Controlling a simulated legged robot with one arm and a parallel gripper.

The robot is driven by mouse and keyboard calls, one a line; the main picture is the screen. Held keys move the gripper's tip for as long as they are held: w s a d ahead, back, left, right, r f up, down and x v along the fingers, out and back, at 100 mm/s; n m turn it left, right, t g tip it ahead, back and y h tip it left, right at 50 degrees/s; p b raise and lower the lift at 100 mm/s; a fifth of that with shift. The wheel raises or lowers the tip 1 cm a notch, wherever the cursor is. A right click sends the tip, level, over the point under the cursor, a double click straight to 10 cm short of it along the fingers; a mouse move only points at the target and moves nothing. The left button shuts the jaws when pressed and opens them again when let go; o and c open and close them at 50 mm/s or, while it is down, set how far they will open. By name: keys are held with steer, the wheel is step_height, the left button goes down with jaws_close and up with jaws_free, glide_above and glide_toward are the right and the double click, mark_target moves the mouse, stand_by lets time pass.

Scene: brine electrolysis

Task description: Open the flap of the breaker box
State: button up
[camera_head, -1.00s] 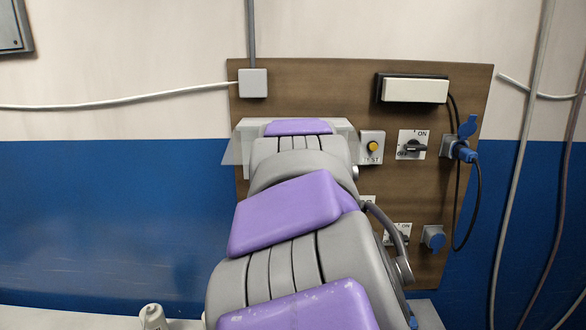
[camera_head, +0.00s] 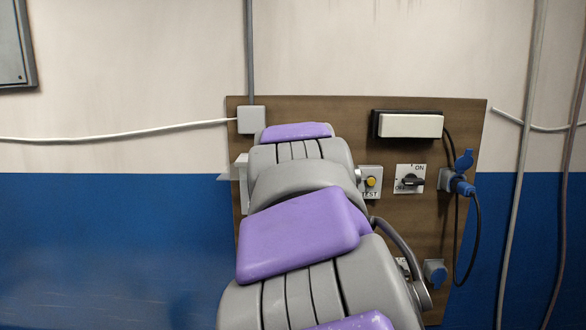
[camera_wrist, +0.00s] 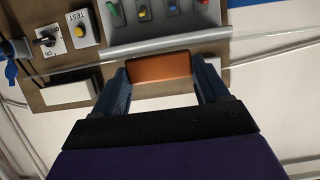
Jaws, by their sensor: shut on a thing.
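The breaker box (camera_head: 241,199) is on the brown board, mostly hidden behind my arm in the head view. Its clear flap (camera_head: 227,177) shows there as a thin strip sticking out to the left, nearly edge-on. In the wrist view the box (camera_wrist: 122,31) has several coloured switches, and the clear flap (camera_wrist: 80,68) stretches beside it. My gripper (camera_wrist: 160,80) has its fingers on both sides of an orange-brown piece (camera_wrist: 160,67) at the flap's edge and is shut on it. The head view hides my gripper behind my arm.
The brown board (camera_head: 310,107) also carries a TEST button (camera_head: 370,182), an ON/OFF switch (camera_head: 411,181), a white lamp-like box (camera_head: 411,126) and a blue plug (camera_head: 462,186). Cables hang at the right. The wall left of the board is mostly clear.

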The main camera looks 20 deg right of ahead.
steer(key=o, duration=1.5)
steer(key=shift+w+f, duration=0.15)
steer(key=shift+w, duration=0.4)
steer(key=b+v, duration=0.1)
steer(key=v, duration=0.6)
steer(key=shift+s+a+b, duration=0.2)
steer(key=shift+s+b, duration=0.15)
